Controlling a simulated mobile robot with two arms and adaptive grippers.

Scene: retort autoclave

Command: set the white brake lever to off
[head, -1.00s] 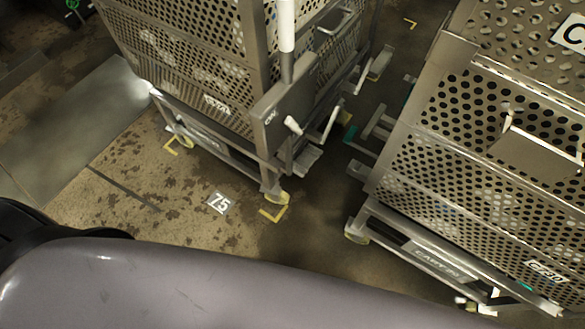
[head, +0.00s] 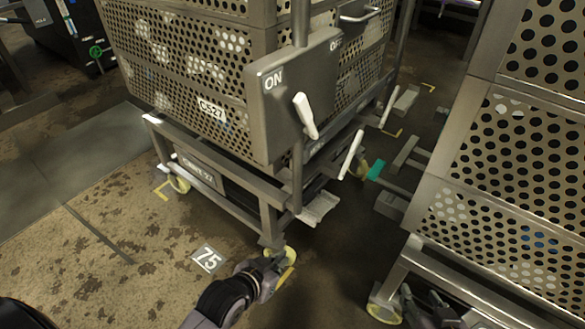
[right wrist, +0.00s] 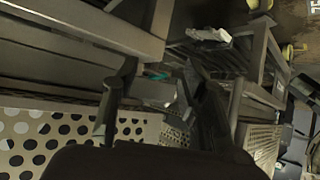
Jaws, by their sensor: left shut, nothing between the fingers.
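A white lever (head: 305,115) sits on a grey plate (head: 284,110) at the corner of the crate cart in the head view. The plate reads ON at its left and OFF at its upper right. The lever is tilted and lies nearer the ON mark. A second white bar (head: 350,155) slants below the plate to the right. My left gripper (head: 273,266) is shut and empty, low by the cart's front caster, well below the lever. My right gripper (head: 424,303) is open at the bottom right, by the other cart. Its fingers (right wrist: 175,100) are spread in the right wrist view.
The perforated cart (head: 210,135) stands on casters, with a grey foot pedal (head: 319,208) at its base. A second perforated cart (head: 505,190) stands close on the right, with a narrow gap between. Floor by the 75 marker (head: 207,258) is open.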

